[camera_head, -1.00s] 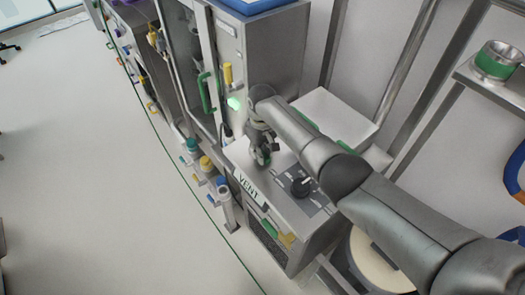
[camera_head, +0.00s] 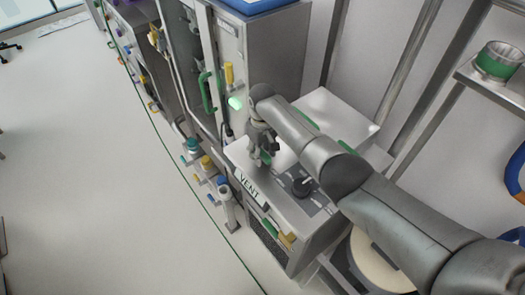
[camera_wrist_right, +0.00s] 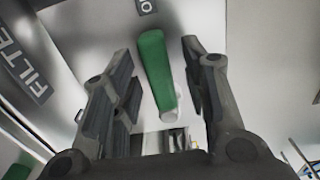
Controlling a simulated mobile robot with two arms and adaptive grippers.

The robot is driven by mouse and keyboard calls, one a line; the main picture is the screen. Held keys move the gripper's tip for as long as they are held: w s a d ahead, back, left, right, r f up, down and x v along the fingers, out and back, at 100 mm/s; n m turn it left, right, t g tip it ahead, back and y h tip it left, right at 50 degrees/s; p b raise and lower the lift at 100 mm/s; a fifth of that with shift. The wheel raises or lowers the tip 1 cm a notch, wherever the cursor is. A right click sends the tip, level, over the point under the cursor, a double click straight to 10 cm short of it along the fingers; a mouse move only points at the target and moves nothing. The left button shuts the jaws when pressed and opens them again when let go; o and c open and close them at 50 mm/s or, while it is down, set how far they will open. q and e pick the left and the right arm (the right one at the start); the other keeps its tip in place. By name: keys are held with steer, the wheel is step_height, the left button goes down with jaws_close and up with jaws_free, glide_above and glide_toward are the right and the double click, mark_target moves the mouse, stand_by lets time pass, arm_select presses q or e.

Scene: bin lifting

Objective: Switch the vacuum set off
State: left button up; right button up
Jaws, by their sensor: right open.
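The vacuum set appears to be the grey cabinet with a light top panel (camera_head: 287,192), a "VENT" label (camera_head: 248,186) and a black knob (camera_head: 302,187). My right gripper (camera_head: 260,157) is over the far left part of this top, pointing down at a green lever (camera_head: 266,157). In the right wrist view, the green lever (camera_wrist_right: 156,72) stands between the two spread fingers of my right gripper (camera_wrist_right: 158,52), with gaps on both sides. The lever's base is partly hidden. My left gripper is out of view.
A tall cabinet with a green handle (camera_head: 208,92) and a lit green lamp (camera_head: 235,102) stands behind. Coloured valves (camera_head: 207,163) line the left side. A "FILTER" label (camera_wrist_right: 22,72) lies left of the fingers. The floor (camera_head: 90,170) at left is clear.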

mark_target(263, 153)
step_height(263, 153, up, 12)
stand_by(0.5)
stand_by(0.4)
